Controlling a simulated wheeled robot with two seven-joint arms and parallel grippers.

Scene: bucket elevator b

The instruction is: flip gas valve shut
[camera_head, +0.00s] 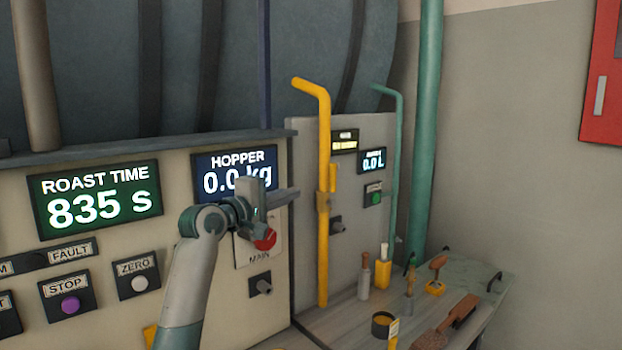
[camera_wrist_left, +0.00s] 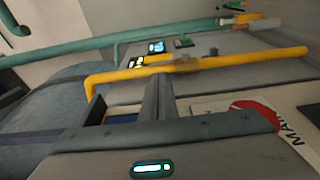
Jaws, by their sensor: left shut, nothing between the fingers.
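The gas valve (camera_head: 322,201) is a brass-coloured body on the upright yellow pipe (camera_head: 324,250). Its yellow lever (camera_head: 333,178) stands upright, along the pipe. My left gripper (camera_head: 296,194) is shut and empty, just left of the pipe at about the valve's height, pointing right. In the left wrist view the shut fingers (camera_wrist_left: 158,80) reach toward the yellow pipe (camera_wrist_left: 250,57), close to the valve body (camera_wrist_left: 188,65) and lever (camera_wrist_left: 150,60). I cannot tell whether they touch. My right gripper is not in view.
A control panel with a hopper display (camera_head: 236,172) and a red main switch (camera_head: 265,240) lies behind my left arm. A green pipe (camera_head: 398,150) runs right of the valve. A bench (camera_head: 465,268) with brushes and scoops stands below right.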

